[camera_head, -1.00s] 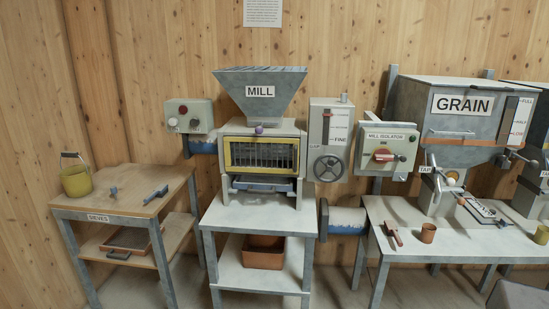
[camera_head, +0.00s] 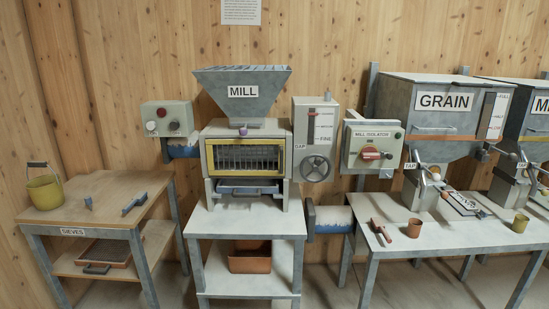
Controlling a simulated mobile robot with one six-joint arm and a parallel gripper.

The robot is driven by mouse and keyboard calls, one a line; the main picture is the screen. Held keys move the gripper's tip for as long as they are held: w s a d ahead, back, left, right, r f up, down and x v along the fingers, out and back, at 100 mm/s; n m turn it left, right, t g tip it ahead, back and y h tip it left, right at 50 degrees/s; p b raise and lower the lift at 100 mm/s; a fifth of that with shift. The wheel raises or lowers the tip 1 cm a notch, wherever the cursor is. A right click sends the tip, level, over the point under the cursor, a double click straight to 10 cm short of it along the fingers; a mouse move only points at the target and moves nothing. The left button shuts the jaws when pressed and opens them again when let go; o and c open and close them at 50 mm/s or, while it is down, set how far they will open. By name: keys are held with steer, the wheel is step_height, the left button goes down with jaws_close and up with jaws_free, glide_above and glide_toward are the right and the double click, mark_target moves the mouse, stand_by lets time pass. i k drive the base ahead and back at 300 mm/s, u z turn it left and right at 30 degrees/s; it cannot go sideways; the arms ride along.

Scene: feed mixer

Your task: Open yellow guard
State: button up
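The yellow guard (camera_head: 208,157) is a yellow rectangular frame with dark bars on the front of the mill (camera_head: 246,129). It appears shut, flat against the mill's front. A purple knob (camera_head: 243,130) sits just above its top edge. My gripper is not in view, so its place and state are hidden.
The mill stands on a grey table (camera_head: 245,223), with a blue-grey tray (camera_head: 248,187) under the guard. A control box (camera_head: 167,119) is at left and the mill isolator (camera_head: 372,148) at right. A sieves table (camera_head: 75,212) and a grain hopper (camera_head: 439,98) flank it.

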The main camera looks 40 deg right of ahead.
mark_target(208, 142)
steer(key=u, duration=0.75)
steer(key=k, duration=0.1)
steer(key=z, duration=1.95)
steer(key=k, duration=0.9)
steer(key=u, duration=0.15)
steer(key=i, duration=0.65)
